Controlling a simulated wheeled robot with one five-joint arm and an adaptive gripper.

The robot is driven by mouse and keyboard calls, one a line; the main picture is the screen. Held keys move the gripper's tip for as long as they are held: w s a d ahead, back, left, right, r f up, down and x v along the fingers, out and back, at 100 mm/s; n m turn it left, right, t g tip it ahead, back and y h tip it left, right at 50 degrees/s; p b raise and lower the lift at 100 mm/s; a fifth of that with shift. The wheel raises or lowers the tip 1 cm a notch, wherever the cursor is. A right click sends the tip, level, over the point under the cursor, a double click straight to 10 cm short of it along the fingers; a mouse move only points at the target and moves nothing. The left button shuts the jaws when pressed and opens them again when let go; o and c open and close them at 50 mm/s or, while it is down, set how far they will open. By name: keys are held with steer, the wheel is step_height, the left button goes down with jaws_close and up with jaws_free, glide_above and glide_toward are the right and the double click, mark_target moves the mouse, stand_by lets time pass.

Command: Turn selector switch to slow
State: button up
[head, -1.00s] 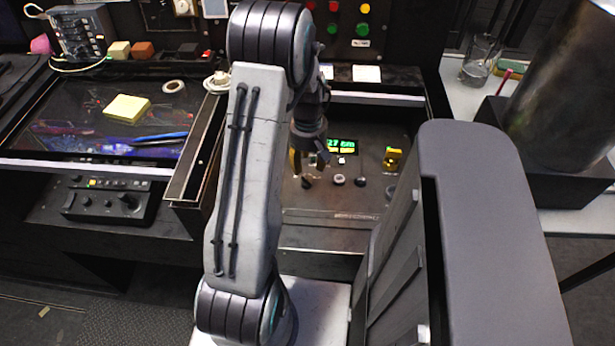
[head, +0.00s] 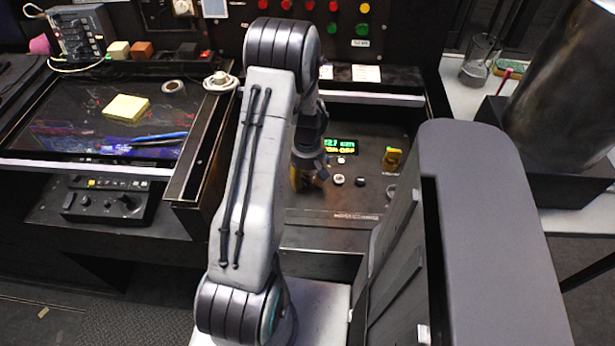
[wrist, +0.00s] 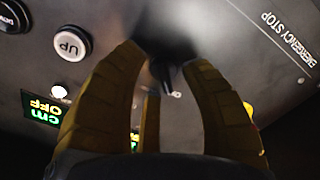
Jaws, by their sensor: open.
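In the wrist view, a dark knob (wrist: 168,38), apparently the selector switch, sits between and beyond my gripper's (wrist: 164,58) two yellow-brown fingers. Its narrow dark part points toward a small white mark on the panel. The fingers stand apart on either side of it; whether they touch it I cannot tell. Its setting label is not readable. In the head view, my gripper (head: 309,183) is low over the left part of the control panel (head: 350,205), and the switch is hidden behind it. The green display (head: 341,146) is lit; in the wrist view it reads "cm" and "OFF".
A white UP button (wrist: 71,43) and a dark button (wrist: 14,14) lie left of my fingers in the wrist view. "EMERGENCY STOP" lettering (wrist: 288,38) is at right. A ledge (head: 200,150) borders the panel's left.

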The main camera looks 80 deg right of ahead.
steer(key=shift+c, duration=0.3)
jaws_close()
steer(key=shift+m, duration=0.3)
steer(key=m+b, duration=0.2)
steer(key=m, duration=0.1)
steer(key=shift+a+f, duration=0.1)
steer(key=shift+s+a+m+b, duration=0.1)
steer(key=shift+m+b, duration=0.8)
steer(key=shift+m, duration=1.7)
steer(key=shift+o, duration=0.3)
jaws_free()
